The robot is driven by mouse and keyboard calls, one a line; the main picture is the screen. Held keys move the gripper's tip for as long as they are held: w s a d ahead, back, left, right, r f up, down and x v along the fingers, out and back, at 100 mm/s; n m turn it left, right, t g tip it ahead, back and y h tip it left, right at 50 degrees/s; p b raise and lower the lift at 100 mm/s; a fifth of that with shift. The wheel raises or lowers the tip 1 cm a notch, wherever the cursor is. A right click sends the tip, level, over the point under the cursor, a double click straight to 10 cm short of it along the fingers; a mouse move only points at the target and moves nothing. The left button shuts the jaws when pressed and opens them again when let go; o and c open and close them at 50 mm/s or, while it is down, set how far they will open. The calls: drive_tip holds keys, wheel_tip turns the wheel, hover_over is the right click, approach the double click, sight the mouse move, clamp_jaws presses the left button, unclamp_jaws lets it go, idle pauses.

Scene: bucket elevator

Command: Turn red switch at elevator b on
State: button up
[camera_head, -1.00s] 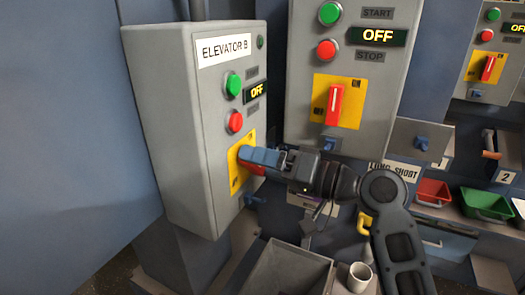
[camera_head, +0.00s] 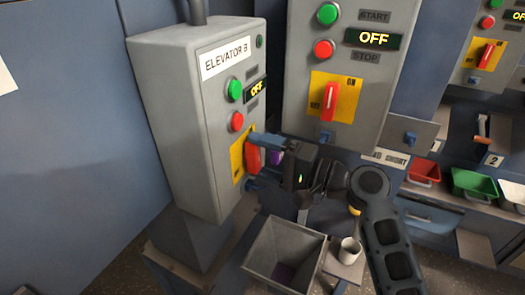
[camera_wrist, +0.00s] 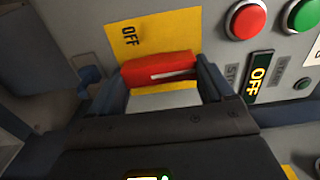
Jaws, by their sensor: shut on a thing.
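The Elevator B box (camera_head: 180,120) is grey, with a green button (camera_head: 234,90), a red button (camera_head: 237,121) and a display reading OFF (camera_head: 257,88). Its red switch (camera_head: 253,158) sits on a yellow plate (camera_head: 236,163) below the buttons. The handle looks roughly upright on the box. My gripper (camera_head: 264,146) reaches it from the right. In the wrist view the red switch (camera_wrist: 158,70) lies between my two fingers (camera_wrist: 160,92), which are shut on it. The plate's OFF label (camera_wrist: 129,36) shows; its ON label is hidden.
A second grey box (camera_head: 345,65) with its own red switch (camera_head: 329,102) stands close to the right of my gripper. Below are a grey open bin (camera_head: 285,255) and a white cup (camera_head: 349,250). Red and green trays (camera_head: 474,185) are farther right.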

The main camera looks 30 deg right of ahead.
idle(0.3)
drive_tip(key=o, duration=0.9)
drive_tip(key=shift+o, duration=0.2)
drive_tip(key=b+v, duration=0.2)
drive_tip(key=v, duration=0.5)
drive_tip(key=shift+s+d, duration=0.25)
